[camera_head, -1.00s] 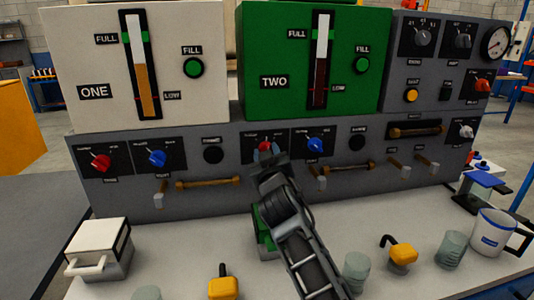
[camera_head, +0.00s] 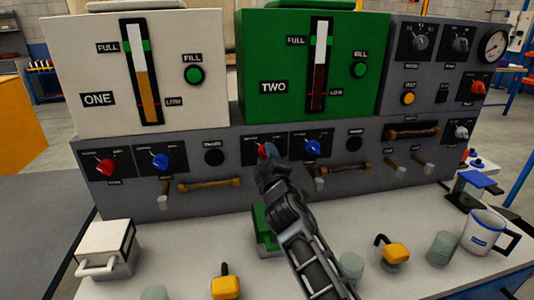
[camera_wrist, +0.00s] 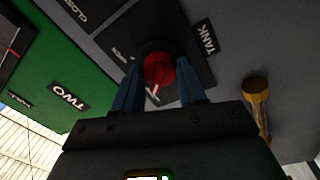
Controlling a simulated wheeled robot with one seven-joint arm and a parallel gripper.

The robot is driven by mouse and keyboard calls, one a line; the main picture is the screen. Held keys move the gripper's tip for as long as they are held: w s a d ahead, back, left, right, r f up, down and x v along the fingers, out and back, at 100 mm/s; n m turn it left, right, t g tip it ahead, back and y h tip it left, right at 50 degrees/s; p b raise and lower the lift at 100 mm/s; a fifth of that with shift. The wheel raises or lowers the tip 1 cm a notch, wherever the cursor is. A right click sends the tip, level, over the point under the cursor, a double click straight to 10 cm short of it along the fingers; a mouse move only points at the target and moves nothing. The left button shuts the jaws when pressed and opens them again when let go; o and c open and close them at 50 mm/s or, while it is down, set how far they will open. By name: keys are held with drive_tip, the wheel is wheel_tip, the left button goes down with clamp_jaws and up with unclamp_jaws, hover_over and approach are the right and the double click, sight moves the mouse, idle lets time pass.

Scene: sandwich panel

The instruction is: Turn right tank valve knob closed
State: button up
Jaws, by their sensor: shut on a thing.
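The right tank valve knob (camera_head: 264,148) is red and sits on a black plate under the green tank marked TWO (camera_head: 290,87). My arm mostly covers it in the head view. In the wrist view the red knob (camera_wrist: 158,69) lies between the two blue fingers of my gripper (camera_wrist: 160,82), beside the labels TANK and OPEN. The gripper is shut on the knob. The knob's pointer is partly visible as a pale mark at its lower side. The left tank valve knob (camera_head: 105,167) is also red and stands free at the left.
A blue knob (camera_head: 312,147) is close to the right of my gripper. A green object (camera_head: 262,228) stands behind my arm, with yellow items (camera_head: 225,287) and a mug (camera_head: 484,232) on the counter.

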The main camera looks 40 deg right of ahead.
drive_tip(key=shift+n, duration=0.6)
drive_tip(key=o, duration=1.1)
drive_tip(key=shift+c, duration=0.2)
drive_tip(key=b+v, duration=0.1)
drive_tip(key=v, duration=0.6)
drive_tip(key=shift+s+a, duration=0.25)
drive_tip(key=shift+s, duration=0.05)
